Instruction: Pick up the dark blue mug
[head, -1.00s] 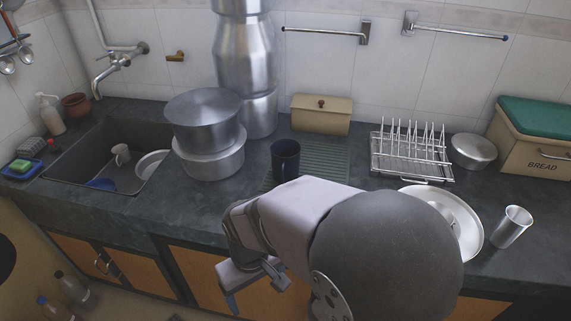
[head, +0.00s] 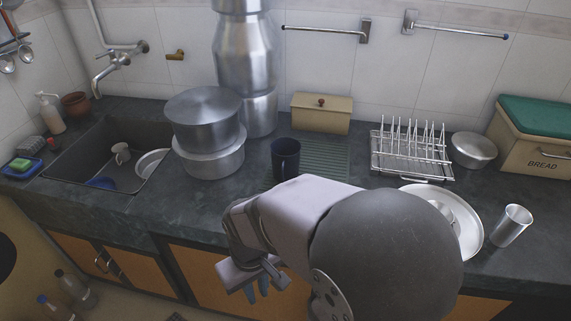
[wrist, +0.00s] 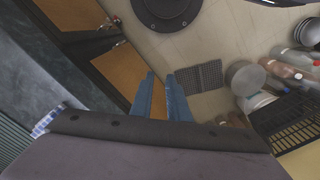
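The dark blue mug (head: 285,158) stands upright on the counter, at the left part of a ridged green drying mat (head: 325,160). My gripper (head: 257,289) is in front of the counter's edge, lower and nearer to the camera than the mug. It is empty, with its two blue fingers pointing down. The mug is not visible in the wrist view.
Stacked steel pots (head: 207,135) stand left of the mug. A beige box (head: 320,115) is behind it, and a wire rack (head: 411,155) is to the right. A plate (head: 471,240) and a steel cup (head: 512,226) are at the right. Bottles (wrist: 285,70) stand on the floor.

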